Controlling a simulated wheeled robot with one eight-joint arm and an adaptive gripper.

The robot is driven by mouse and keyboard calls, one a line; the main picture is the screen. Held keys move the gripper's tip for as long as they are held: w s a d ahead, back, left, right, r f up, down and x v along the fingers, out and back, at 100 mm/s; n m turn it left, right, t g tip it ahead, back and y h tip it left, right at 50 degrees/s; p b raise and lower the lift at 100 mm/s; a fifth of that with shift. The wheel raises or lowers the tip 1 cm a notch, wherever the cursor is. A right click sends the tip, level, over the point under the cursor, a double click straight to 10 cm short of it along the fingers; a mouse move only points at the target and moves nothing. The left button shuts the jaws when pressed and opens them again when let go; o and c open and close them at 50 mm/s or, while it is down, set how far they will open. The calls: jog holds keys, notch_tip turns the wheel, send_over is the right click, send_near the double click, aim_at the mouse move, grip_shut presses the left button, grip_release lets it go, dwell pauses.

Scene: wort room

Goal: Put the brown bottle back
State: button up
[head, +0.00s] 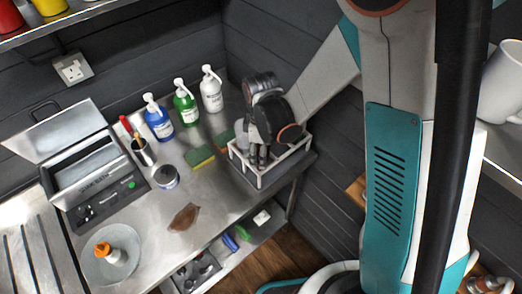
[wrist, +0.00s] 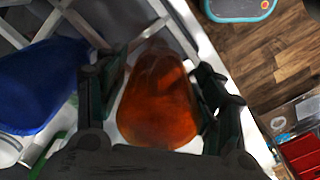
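The brown bottle (wrist: 160,105) shows as a translucent amber body in the wrist view. My gripper (wrist: 162,62) has one dark finger on each side of it and looks shut on it. In the head view my gripper (head: 258,156) points down into the white wire rack (head: 272,172) at the counter's back right corner. The bottle is hidden there behind the gripper. White rack bars (wrist: 190,25) run close around the bottle in the wrist view. I cannot tell whether the bottle touches the rack's floor.
A blue object (wrist: 40,85) sits just left of the bottle. Sponges (head: 200,158) and pump bottles (head: 185,103) stand left of the rack. A lower shelf (head: 262,232) is below.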

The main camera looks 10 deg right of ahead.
dwell(0.3)
notch_tip(320, 180, up, 12)
jog(key=shift+r+p, duration=0.15)
jog(key=shift+p, duration=0.85)
jog(key=shift+d, duration=0.1)
